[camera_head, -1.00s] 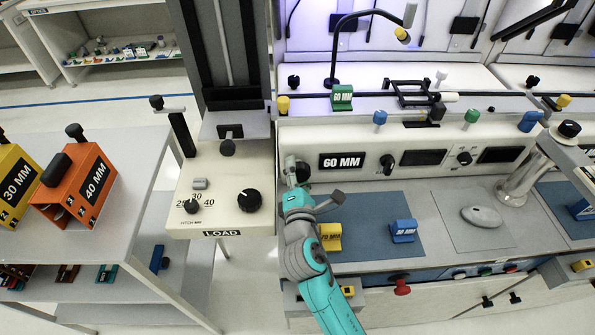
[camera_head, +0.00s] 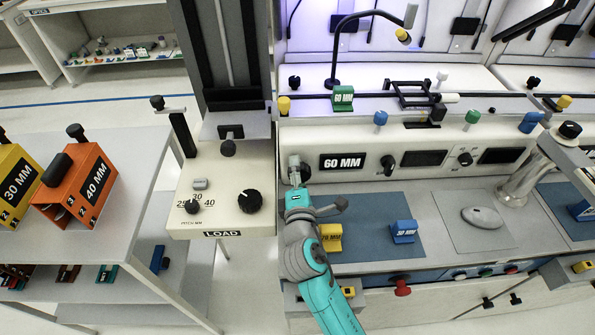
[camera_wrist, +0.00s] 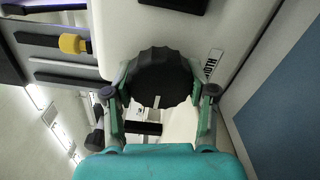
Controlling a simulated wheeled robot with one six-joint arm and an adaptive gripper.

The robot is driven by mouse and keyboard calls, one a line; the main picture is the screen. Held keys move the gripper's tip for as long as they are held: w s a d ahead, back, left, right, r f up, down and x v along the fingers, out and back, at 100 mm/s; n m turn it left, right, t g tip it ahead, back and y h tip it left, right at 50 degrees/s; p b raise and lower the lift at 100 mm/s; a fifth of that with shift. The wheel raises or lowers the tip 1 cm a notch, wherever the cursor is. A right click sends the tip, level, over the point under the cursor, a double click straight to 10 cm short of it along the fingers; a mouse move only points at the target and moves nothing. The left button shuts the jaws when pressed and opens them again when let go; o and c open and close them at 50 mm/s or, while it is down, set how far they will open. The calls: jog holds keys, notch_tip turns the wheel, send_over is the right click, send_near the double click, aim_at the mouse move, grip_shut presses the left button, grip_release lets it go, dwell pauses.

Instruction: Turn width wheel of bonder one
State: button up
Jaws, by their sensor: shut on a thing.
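The width wheel (camera_wrist: 158,78) is a dark, ridged round knob on the white front panel, with a partly readable label (camera_wrist: 213,63) beside it in the wrist view. My gripper (camera_wrist: 158,92) is shut on the wheel, with one finger on each side of its rim. In the head view my gripper (camera_head: 297,178) is at the left end of the bonder panel (camera_head: 440,137), left of the "60 MM" display (camera_head: 342,161). The wheel is mostly hidden there by my gripper.
A load unit (camera_head: 222,192) with a black knob stands just left of my gripper. A yellow block (camera_head: 331,237) and a blue block (camera_head: 403,231) sit on the blue mat (camera_head: 370,212) to the right. A red knob (camera_head: 402,287) juts from the front edge.

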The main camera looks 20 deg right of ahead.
jog(key=o, duration=1.2)
jog(key=v, duration=1.2)
